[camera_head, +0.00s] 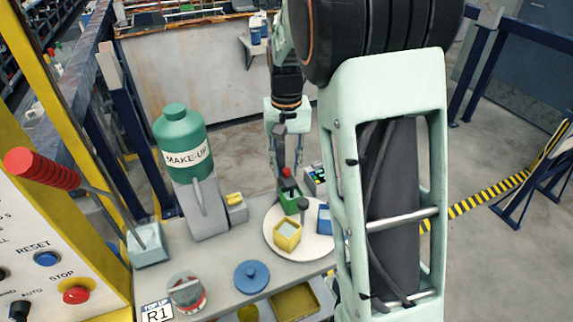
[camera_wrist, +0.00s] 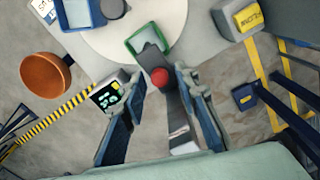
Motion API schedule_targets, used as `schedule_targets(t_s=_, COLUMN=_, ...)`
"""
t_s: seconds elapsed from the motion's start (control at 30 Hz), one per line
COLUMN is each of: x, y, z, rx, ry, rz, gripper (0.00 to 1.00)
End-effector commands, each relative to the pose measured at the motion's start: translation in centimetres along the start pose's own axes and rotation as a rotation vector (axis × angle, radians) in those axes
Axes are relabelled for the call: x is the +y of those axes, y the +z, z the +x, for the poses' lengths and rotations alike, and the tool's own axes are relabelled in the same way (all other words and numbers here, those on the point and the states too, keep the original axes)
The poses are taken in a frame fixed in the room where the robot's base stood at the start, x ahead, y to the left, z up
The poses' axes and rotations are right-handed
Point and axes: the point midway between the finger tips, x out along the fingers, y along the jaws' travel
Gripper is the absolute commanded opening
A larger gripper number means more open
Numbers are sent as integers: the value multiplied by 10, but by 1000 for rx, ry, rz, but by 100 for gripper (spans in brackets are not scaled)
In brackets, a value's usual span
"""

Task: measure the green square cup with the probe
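The green square cup (camera_head: 290,200) stands on the round white plate (camera_head: 270,238) at its far edge. It also shows in the wrist view (camera_wrist: 131,44). A red knob (camera_wrist: 159,77) shows between my fingertips, near the cup's rim; the head view shows it too (camera_head: 286,172). A grey piece reaches from the knob into the cup; I cannot tell whether this is the probe. My gripper (camera_head: 287,162) is above the cup, its fingers on either side of the knob. The wrist view (camera_wrist: 160,76) shows gaps between fingers and knob.
A yellow square cup (camera_head: 287,236) and a blue square cup (camera_head: 324,220) share the plate, with a dark-topped grey post (camera_head: 303,204) between them. A small meter (camera_head: 316,175) is behind. A green bottle (camera_head: 183,145) stands left.

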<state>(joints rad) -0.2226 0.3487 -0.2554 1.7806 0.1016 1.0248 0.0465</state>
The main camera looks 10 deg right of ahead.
Motion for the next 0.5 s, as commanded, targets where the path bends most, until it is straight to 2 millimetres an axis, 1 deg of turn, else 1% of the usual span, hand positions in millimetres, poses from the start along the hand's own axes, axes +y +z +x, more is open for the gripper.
schedule_targets(t_s=0.03, x=0, y=0, z=0, rx=0, ry=0, rz=0, gripper=20)
schedule_targets(t_s=0.2, x=0, y=0, z=0, rx=0, ry=0, rz=0, gripper=2)
schedule_targets(t_s=0.23, x=0, y=0, z=0, rx=0, ry=0, rz=0, gripper=0)
schedule_targets(t_s=0.5, x=0, y=0, z=-1, rx=1, ry=0, rz=0, gripper=0)
